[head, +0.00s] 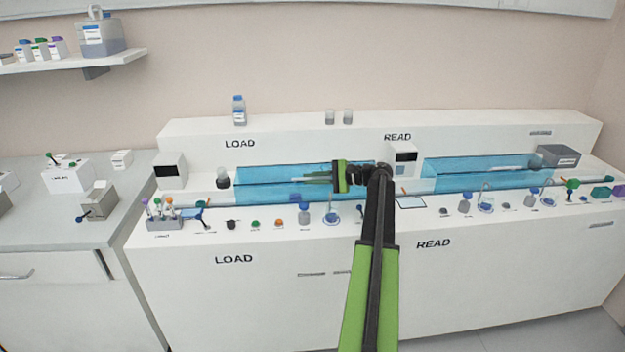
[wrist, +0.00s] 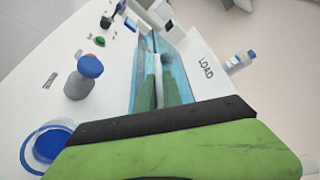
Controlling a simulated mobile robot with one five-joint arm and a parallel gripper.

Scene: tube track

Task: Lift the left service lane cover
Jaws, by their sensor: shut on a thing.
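The left service lane cover (head: 262,174) is a long, clear blue panel over the lane on the white bench, between the LOAD and READ stations. It also shows in the wrist view (wrist: 176,62), running away from my gripper along a pale rail. My gripper (head: 322,178) reaches in from the right, at the right part of this cover, and is shut on it.
A similar blue right lane cover (head: 480,172) lies beyond the READ box (head: 404,158). Along the front ledge stand a blue-capped bottle (head: 304,212), a blue ringed dish (head: 331,214), several small caps and a tube rack (head: 164,222). Another bottle (head: 239,111) stands on the back ledge.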

